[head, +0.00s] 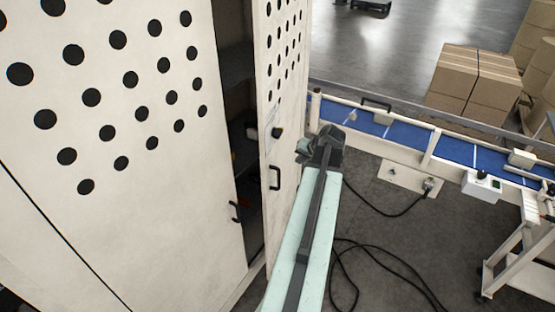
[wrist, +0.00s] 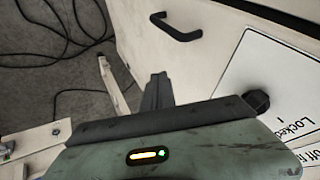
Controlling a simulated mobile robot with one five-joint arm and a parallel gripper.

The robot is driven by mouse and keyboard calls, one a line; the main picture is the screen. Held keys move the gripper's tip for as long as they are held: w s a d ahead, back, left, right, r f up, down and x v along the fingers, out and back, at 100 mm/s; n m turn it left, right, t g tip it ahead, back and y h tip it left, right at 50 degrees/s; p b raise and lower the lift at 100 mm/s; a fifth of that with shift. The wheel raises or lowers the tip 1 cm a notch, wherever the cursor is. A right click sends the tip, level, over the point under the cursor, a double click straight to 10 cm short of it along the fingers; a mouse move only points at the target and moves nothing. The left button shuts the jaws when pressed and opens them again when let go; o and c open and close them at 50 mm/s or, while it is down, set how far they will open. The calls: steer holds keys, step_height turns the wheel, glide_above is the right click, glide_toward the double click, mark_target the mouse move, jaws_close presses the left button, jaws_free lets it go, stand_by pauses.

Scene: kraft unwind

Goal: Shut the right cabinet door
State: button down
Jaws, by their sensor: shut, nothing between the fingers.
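The right cabinet door (head: 285,125) is pale with black round holes, a black handle (head: 275,178) and a dark knob. It stands ajar, with a dark gap between it and the left door (head: 170,215). My gripper (head: 303,149) is at the right of the right door, by its outer face, near knob height; whether it touches cannot be told. In the wrist view my gripper (wrist: 157,92) shows its fingers together and empty, below the door's handle (wrist: 176,27). The knob (wrist: 257,100) and a white label (wrist: 277,75) are to its right.
A blue conveyor (head: 455,150) runs along the right, behind my arm. Black cables (head: 385,265) lie on the grey floor. Cardboard boxes (head: 475,82) stand beyond the conveyor. Free floor lies between the cabinet and the conveyor stand.

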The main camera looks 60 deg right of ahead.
steer(key=w+d+f+b, duration=0.1)
steer(key=w+f+b, duration=0.6)
steer(key=w, duration=0.3)
steer(key=shift+d+f, duration=0.2)
steer(key=shift+f, duration=0.3)
steer(key=shift+w, duration=0.1)
